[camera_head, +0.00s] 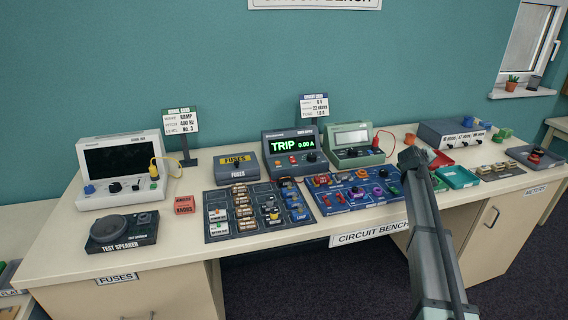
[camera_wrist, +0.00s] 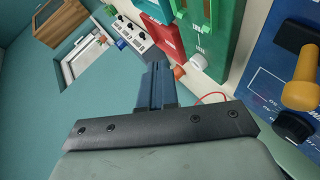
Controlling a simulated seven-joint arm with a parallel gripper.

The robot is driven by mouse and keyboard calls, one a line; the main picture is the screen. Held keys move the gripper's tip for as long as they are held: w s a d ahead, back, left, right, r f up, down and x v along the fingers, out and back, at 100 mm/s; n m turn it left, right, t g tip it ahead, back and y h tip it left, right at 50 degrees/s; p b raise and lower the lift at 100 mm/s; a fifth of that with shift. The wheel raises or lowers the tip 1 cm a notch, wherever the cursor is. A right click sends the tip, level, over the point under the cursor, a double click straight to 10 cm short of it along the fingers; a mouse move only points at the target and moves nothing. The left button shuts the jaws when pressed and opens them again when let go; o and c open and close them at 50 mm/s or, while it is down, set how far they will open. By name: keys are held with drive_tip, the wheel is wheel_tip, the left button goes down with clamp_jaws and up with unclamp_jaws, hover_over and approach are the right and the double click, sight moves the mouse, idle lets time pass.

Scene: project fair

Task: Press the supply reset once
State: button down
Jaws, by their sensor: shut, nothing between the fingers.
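The power supply (camera_head: 271,146) is a dark grey box at the back middle of the bench. Its green display (camera_head: 291,146) reads TRIP 0.00 A. Small red controls (camera_head: 292,160) and a dark round knob (camera_head: 311,157) sit below the display; the labels are too small to read, so I cannot tell which control is the reset. My gripper (camera_head: 411,157) is over the right part of the bench, well to the right of the supply. In the wrist view my gripper (camera_wrist: 157,70) is shut and empty. The supply does not clearly show in the wrist view.
A green meter (camera_head: 354,143) stands just right of the supply, with a red lead beside it. The blue board (camera_head: 335,208) with several parts lies in front. A dark fuse board (camera_head: 220,203), a speaker box (camera_head: 122,234) and a scope (camera_head: 92,190) are left.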

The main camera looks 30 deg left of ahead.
drive_tip(key=a+r+y, duration=0.1)
drive_tip(key=a+r, duration=0.3)
drive_tip(key=a, duration=1)
wheel_tip(320, 180, up, 4)
drive_tip(key=m+g+y, duration=0.1)
drive_tip(key=g+y, duration=0.1)
drive_tip(key=g, duration=0.1)
hover_over(276, 163)
drive_tip(key=shift+f, duration=0.15)
drive_tip(key=shift+f, duration=4.3)
drive_tip(key=shift+f, duration=0.2)
drive_tip(key=shift+f, duration=0.25)
